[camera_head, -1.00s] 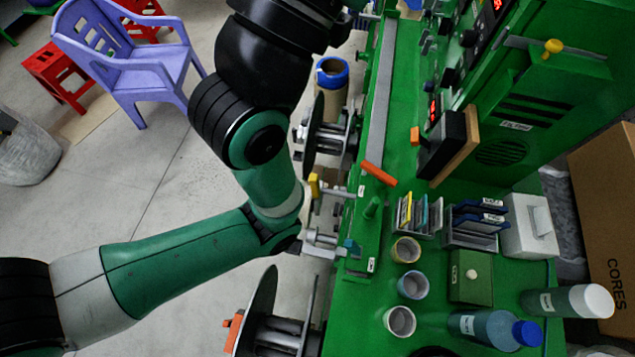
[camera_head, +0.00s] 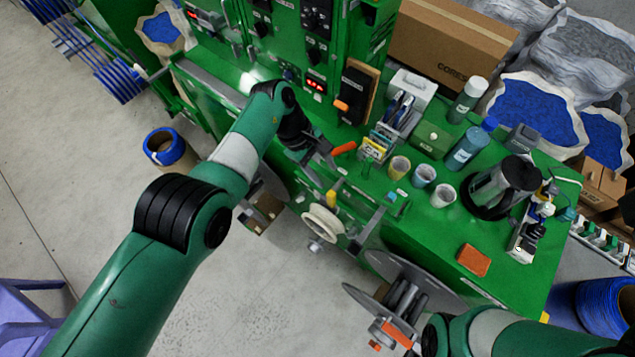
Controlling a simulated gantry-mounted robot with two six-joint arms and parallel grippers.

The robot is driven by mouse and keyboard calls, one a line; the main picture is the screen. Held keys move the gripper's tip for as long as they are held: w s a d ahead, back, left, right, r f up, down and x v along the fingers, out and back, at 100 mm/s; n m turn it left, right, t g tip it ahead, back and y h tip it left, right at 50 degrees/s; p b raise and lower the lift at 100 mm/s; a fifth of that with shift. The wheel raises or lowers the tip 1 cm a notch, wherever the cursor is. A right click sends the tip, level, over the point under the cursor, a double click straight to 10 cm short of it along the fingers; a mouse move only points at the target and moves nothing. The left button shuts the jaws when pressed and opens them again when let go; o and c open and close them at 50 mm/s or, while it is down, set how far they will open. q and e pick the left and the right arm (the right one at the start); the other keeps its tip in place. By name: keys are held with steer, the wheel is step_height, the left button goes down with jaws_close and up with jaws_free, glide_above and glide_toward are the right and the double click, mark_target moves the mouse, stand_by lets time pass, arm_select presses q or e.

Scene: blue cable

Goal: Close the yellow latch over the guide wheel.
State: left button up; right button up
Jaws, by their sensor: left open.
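The yellow latch (camera_head: 331,198) stands up at the front edge of the green machine, just above the guide wheel in the picture. The cream guide wheel (camera_head: 322,222) sticks out from that edge, with its face in clear view. My left gripper (camera_head: 322,163) is open, above and slightly left of the latch and apart from it. Its fingers are small and dark here, and I see nothing held between them. My right arm (camera_head: 490,333) enters at the bottom right, but its gripper is out of view.
An orange lever (camera_head: 344,148) is close to my left gripper. A large grey reel (camera_head: 400,295) juts out to the right of the wheel, and a blue-rimmed core (camera_head: 166,148) stands on the floor at left.

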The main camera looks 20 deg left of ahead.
mark_target(335, 201)
arm_select(q)
steer(key=shift+g, duration=0.3)
steer(key=b+x, duration=0.2)
steer(key=x, duration=0.1)
steer(key=s+a+b+x, duration=0.1)
steer(key=b+x, duration=0.2)
steer(key=x, duration=0.1)
steer(key=b+x, duration=0.3)
steer(key=x, duration=0.1)
steer(key=shift+s+a+f, duration=0.1)
steer(key=shift+s+f, duration=0.1)
steer(key=shift+f, duration=0.25)
steer(key=shift+d+f+b, duration=0.25)
steer(key=shift+f+b, duration=0.05)
steer(key=shift+b, duration=0.2)
steer(key=shift+r, duration=0.1)
jaws_close()
